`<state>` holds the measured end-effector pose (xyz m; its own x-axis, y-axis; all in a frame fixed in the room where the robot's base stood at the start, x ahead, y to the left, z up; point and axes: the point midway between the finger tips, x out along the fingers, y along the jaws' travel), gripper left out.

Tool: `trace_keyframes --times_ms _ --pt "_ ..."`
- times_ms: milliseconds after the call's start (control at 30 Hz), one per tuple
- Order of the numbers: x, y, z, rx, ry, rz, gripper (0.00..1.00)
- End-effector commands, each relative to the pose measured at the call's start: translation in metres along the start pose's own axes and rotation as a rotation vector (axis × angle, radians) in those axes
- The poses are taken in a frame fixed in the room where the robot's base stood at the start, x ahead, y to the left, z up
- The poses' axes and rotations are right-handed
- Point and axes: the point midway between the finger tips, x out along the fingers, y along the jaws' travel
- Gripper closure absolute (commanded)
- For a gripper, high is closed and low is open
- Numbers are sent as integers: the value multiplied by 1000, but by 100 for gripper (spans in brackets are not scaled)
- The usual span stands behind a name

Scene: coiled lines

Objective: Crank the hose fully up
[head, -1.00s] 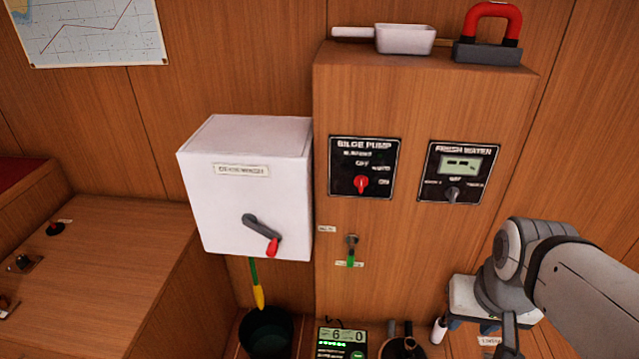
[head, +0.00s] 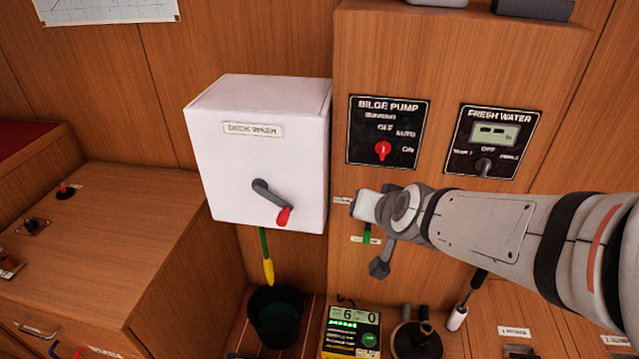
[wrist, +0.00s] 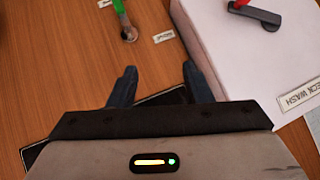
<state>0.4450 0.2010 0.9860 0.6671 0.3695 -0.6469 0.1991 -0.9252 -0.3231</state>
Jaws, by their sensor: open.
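The white DECK WASH box (head: 225,180) is on the wall left of centre in the head view. On its front is a grey crank (head: 266,195) with a red knob (head: 283,216), pointing down and right. A green and yellow hose end (head: 267,262) hangs below the box. In the wrist view, my gripper (wrist: 160,72) is open and empty, in front of the wooden cabinet. The box (wrist: 235,65) and part of the crank (wrist: 255,12) lie to its right, apart from it. In the head view, the fingers are hard to make out at the end of my arm.
The BILGE PUMP panel (head: 388,115) and FRESH WATER panel (head: 490,140) are on the cabinet. A green-handled valve (wrist: 127,34) is beside the box. A dark bucket (head: 275,325) and a green-screened device (head: 352,335) stand below. The left counter (head: 120,225) is mostly clear.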

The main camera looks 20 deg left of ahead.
Motion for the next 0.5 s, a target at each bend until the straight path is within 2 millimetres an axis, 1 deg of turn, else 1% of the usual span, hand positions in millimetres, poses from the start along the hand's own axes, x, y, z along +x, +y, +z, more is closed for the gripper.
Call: trace_keyframes --times_ms 33,100,200,267,333,400,500 --pt "27 -20 11 8 53 -31 55" --pt "50 -49 14 39 150 -72 55" --pt "76 -82 25 84 283 -89 55" --pt "88 -99 35 110 362 -86 55" --pt "97 -115 51 135 452 -73 55" --pt "102 -128 68 151 533 -53 55" --pt "102 -139 89 162 632 -20 55"
